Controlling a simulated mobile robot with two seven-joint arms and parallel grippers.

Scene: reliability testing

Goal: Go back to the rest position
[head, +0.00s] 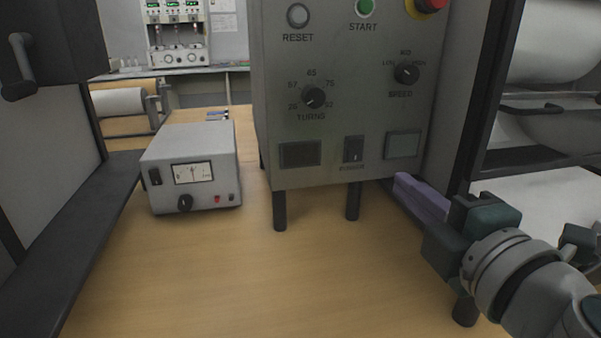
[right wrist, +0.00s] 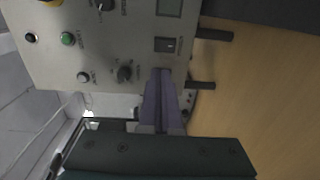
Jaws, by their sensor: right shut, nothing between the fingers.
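My right gripper (head: 420,196) comes in from the lower right in the head view. Its purple fingers are shut with nothing between them, and they point toward the lower right part of the grey control panel (head: 378,130). In the right wrist view the shut fingers (right wrist: 161,85) overlap the panel near its dark knob and rocker switch. I cannot tell from these views whether the fingertips touch the panel. My left gripper is in neither view.
The panel stands on dark legs on a wooden table (head: 200,285). A grey meter box (head: 190,145) stands left of it. Dark-framed equipment (head: 55,215) borders the left side, and a frame with white rolls (head: 560,140) the right. The front middle of the table is clear.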

